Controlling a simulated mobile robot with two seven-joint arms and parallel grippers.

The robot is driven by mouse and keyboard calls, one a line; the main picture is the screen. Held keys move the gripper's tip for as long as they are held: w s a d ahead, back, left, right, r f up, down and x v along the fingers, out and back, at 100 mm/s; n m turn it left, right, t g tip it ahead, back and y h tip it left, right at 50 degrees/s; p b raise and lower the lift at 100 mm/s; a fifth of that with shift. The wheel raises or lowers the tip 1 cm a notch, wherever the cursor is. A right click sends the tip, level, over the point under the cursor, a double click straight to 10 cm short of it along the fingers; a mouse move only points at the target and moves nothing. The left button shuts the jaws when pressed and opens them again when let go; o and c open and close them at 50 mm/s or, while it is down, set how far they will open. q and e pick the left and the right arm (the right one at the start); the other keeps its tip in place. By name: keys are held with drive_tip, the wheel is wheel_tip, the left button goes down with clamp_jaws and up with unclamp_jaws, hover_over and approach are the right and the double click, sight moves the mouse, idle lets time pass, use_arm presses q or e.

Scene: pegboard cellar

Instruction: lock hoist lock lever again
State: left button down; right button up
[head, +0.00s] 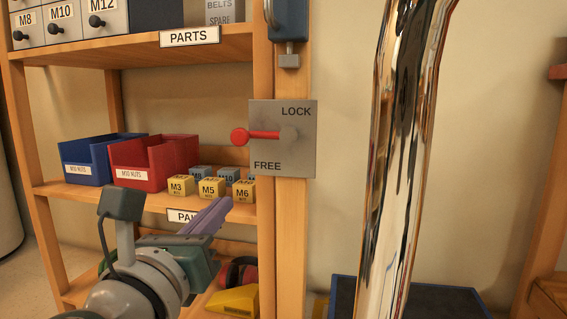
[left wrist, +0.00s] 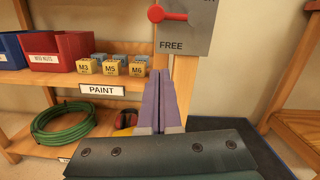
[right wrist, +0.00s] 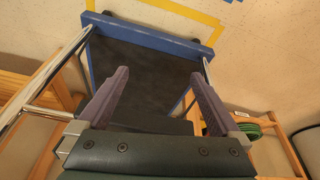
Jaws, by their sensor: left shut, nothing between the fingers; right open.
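The hoist lock lever (head: 262,135) is a red arm with a round knob on a grey plate (head: 300,160) fixed to a wooden post. It points left, about level, between the words LOCK above and FREE below. Its red end also shows in the left wrist view (left wrist: 172,15), at the top edge. My left gripper (head: 222,204) is shut and empty, below and left of the lever and apart from it. My right gripper (right wrist: 165,76) is open and empty, over a dark cart top; it is not in the head view.
Wooden shelves (head: 225,50) hold a blue bin (head: 88,160), a red bin (head: 155,165) and several small labelled boxes beside my left gripper. A shiny chrome tube (head: 400,160) stands right of the plate. A blue-edged cart (right wrist: 150,35) shows in the right wrist view.

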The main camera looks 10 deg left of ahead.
sight(262, 136)
use_arm(q)
drive_tip(key=w+r+b, duration=0.1)
drive_tip(key=w+r, duration=0.3)
drive_tip(key=w, duration=0.5)
drive_tip(key=shift+a+r+b, duration=0.25)
drive_tip(key=shift+r+b, duration=0.05)
drive_tip(key=shift+r, duration=0.1)
drive_tip(key=shift+r+m+p, duration=0.25)
drive_tip(key=shift+m+p, duration=0.15)
drive_tip(key=shift+p, duration=0.1)
